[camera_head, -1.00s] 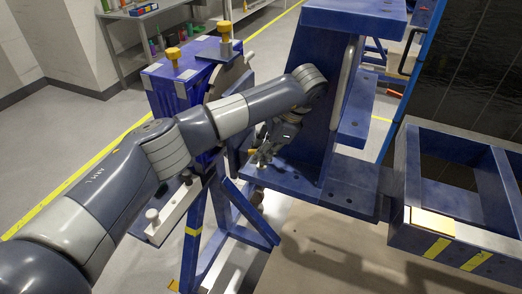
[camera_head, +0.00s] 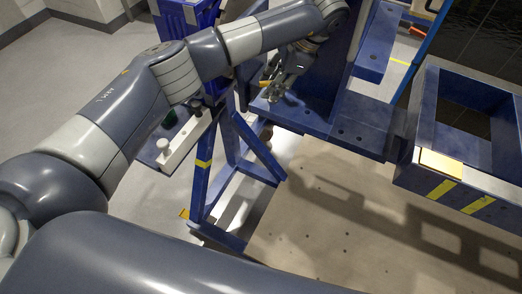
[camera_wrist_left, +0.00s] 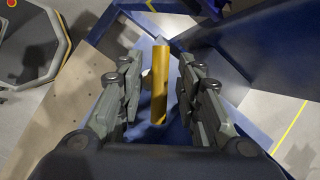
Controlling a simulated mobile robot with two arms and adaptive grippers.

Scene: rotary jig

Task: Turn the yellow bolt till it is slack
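The yellow bolt (camera_wrist_left: 160,82) shows in the left wrist view as a long yellow shaft between the fingers of my left gripper (camera_wrist_left: 159,78). There is a gap on both sides, so the fingers look apart from it. In the head view my left gripper (camera_head: 272,92) is at the blue jig's ledge (camera_head: 310,122), and only a small yellow bit of the bolt (camera_head: 264,84) shows beside the fingers. The bolt's lower end is hard to make out. My right gripper is in neither view.
A blue upright plate of the jig stands close behind my left gripper. A blue frame with yellow stripes (camera_head: 440,163) is at the right. A blue leg stand (camera_head: 198,190) is below my left arm. The tan floor plate (camera_head: 330,225) in front is mostly clear.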

